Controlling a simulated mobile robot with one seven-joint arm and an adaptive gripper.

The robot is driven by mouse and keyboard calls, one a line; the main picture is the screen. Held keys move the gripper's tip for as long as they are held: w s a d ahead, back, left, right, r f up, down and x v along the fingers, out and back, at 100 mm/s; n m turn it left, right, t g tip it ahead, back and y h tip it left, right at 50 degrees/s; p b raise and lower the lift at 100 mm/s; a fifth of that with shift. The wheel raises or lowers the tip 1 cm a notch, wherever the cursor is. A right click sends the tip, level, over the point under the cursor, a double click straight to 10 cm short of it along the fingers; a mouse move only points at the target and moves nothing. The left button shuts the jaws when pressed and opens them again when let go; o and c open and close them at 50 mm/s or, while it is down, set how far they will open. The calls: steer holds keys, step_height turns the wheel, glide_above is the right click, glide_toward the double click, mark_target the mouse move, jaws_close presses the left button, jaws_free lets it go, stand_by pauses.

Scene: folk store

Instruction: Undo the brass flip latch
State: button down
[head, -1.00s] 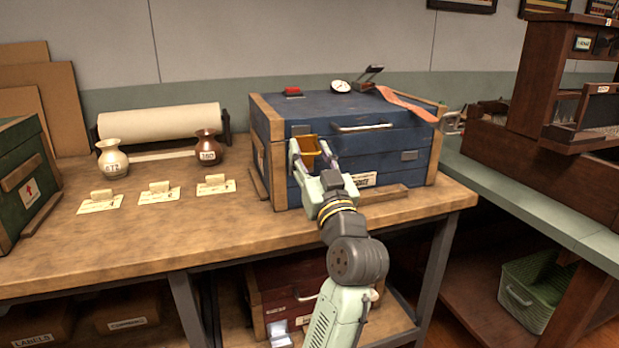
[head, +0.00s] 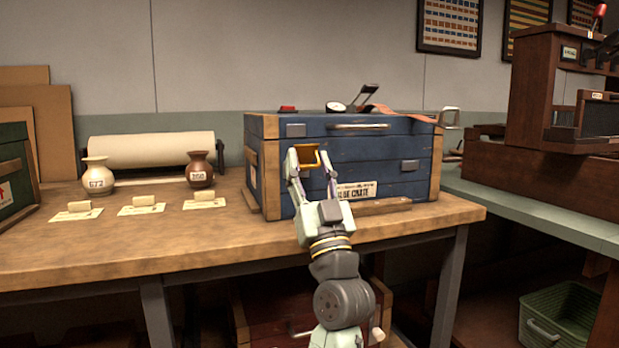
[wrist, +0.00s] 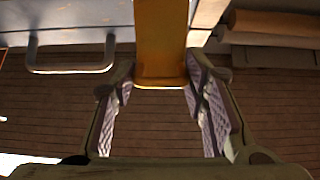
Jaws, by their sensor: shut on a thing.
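In the wrist view the latch (wrist: 160,40) comes down from the top edge between the ridged pads of my gripper (wrist: 161,78). Exact pad contact is hard to see there. Whether the hoop is still hooked on the plate cannot be told.
A metal handle (head: 357,126) is to the right of the latch on the crate front. A second grey plate (head: 410,166) is further right. Two vases and cards stand at left on the wooden bench (head: 110,245).

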steer(key=shift+a, duration=0.45)
steer(key=c, duration=1.1)
jaws_free()
steer(key=shift+d+v, duration=0.2)
steer(key=shift+v, duration=1.7)
steer(key=shift+d+v, duration=0.2)
steer(key=shift+v, duration=1.75)
steer(key=shift+w, duration=0.1)
